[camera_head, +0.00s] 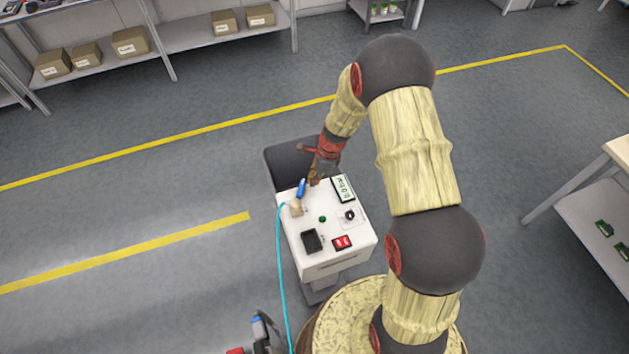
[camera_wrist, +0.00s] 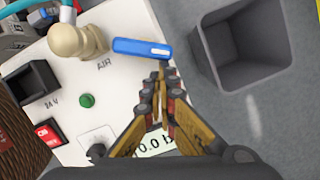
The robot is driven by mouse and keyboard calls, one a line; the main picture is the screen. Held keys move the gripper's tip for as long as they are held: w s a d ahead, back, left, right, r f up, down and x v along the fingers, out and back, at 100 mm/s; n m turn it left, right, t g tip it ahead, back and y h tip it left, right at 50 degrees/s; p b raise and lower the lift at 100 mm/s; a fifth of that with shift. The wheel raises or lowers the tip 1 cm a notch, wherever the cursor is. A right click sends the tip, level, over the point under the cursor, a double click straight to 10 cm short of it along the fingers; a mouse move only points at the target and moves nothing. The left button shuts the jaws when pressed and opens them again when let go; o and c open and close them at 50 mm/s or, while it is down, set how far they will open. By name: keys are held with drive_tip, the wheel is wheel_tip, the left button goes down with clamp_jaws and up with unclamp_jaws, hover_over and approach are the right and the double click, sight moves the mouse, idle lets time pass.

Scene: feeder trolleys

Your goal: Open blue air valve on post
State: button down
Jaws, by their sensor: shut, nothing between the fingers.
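The air valve has a blue lever handle (camera_head: 301,187) and a beige body (camera_head: 296,208) on the white panel (camera_head: 290,236) of the post. In the wrist view the blue handle (camera_wrist: 128,46) extends right from the beige body (camera_wrist: 72,42), above the printed word AIR. My gripper (camera_head: 314,181) is shut and empty. In the wrist view its fingertips (camera_wrist: 160,75) are just below the handle's free end; I cannot tell whether they touch it. The pressure display (camera_head: 343,189) is partly hidden by my fingers in the wrist view (camera_wrist: 155,143) and reads about 0.0.
A cyan hose (camera_head: 280,260) runs from the valve down the panel's left side. The panel also holds a green button (camera_wrist: 87,101), a red switch (camera_head: 342,242), a knob (camera_head: 349,215) and a black socket (camera_head: 312,240). A dark grey bin (camera_wrist: 270,45) stands beyond the panel.

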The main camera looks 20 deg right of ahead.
drive_tip(key=shift+w+a+n+g+p, duration=0.25)
drive_tip(key=shift+w+n, duration=0.25)
drive_tip(key=shift+n, duration=0.7)
drive_tip(key=shift+w+a+n+g+p, duration=0.15)
drive_tip(key=shift+w+n+g, duration=0.3)
drive_tip(key=shift+n, duration=0.75)
idle(1.0)
drive_tip(key=shift+d, duration=0.15)
drive_tip(key=shift+d, duration=0.5)
drive_tip(key=d, duration=0.3)
drive_tip(key=shift+s+d, duration=0.1)
drive_tip(key=shift+s, duration=0.15)
drive_tip(key=p+v, duration=0.1)
drive_tip(key=v, duration=0.9)
drive_tip(key=shift+s+p, duration=0.3)
